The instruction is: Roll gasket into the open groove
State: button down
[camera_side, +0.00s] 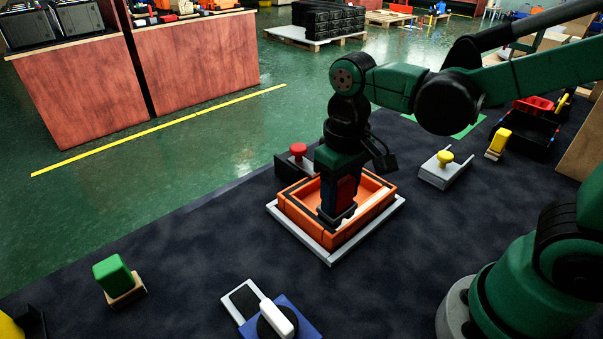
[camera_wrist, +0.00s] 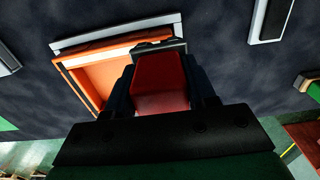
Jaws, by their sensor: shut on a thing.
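An orange open-topped frame (camera_side: 370,221) sits on a light grey base plate (camera_side: 394,217) near the middle of the dark mat. It also shows in the wrist view (camera_wrist: 92,88). A dark line runs along part of its top rim; I cannot tell whether it is gasket or open groove. My gripper (camera_side: 337,192) points down over the frame's near-left part. It is shut on a red-handled tool (camera_side: 347,190) with a dark lower end. In the wrist view the red handle (camera_wrist: 160,82) sits between my fingers. The tool's lower end is close to the rim; contact is unclear.
A red button box (camera_side: 298,150) stands just behind the frame. A yellow-knobbed grey fixture (camera_side: 441,167) is to the right. A green block (camera_side: 113,276) and a blue fixture with a white handle (camera_side: 279,318) are in front. Bare mat lies between them.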

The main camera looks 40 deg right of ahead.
jog(key=shift+r, duration=2.8)
